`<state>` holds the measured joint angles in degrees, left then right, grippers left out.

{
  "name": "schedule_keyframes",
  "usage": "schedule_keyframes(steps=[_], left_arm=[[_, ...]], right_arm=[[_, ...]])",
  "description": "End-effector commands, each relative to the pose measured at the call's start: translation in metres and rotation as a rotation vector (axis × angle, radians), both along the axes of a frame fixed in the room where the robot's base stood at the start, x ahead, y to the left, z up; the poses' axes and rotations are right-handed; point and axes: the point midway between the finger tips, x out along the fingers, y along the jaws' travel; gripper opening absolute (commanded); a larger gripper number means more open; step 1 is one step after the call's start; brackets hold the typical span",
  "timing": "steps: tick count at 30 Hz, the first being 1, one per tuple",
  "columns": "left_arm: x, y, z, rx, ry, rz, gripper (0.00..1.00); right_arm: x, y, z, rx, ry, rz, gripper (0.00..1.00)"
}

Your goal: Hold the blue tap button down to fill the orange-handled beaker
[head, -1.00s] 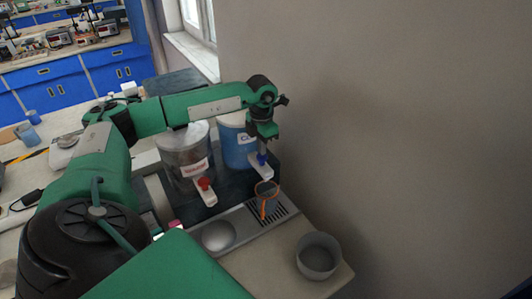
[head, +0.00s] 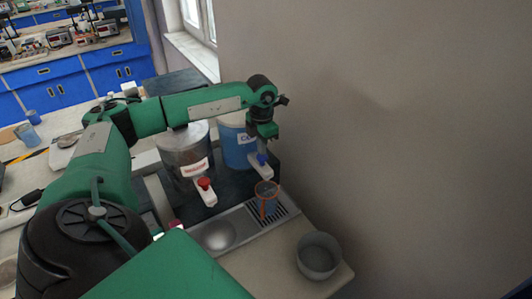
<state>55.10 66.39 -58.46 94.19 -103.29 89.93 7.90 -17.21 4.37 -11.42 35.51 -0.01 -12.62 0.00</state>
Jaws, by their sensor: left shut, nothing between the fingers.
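The blue tap button (head: 262,158) sits on the white tap at the front of the blue dispenser (head: 238,148). My left gripper (head: 263,150) is shut and empty, pointing down with its tips at the button, and seems to touch it. How far the button is pressed is too small to tell. The orange-handled beaker (head: 267,201) stands upright under the tap on the slotted drip grate, with bluish liquid showing inside. My right gripper is out of view.
A clear dispenser (head: 185,158) with a red tap button (head: 204,183) stands to the left. The metal drip tray (head: 248,221) has a round basin (head: 219,236). A grey bowl (head: 318,257) stands near the counter's right corner. The wall is close on the right.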

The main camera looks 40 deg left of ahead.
Motion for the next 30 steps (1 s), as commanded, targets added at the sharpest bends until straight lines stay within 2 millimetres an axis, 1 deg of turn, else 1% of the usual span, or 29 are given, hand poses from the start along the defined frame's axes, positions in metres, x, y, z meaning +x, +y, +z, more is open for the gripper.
schedule_keyframes(steps=[11,30], left_arm=[[0.000,0.000,-0.002,0.000,0.000,0.000,0.00],[0.000,0.000,-0.021,0.000,0.000,0.000,0.00]], right_arm=[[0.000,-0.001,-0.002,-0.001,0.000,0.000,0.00],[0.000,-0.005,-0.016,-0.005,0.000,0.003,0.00]])
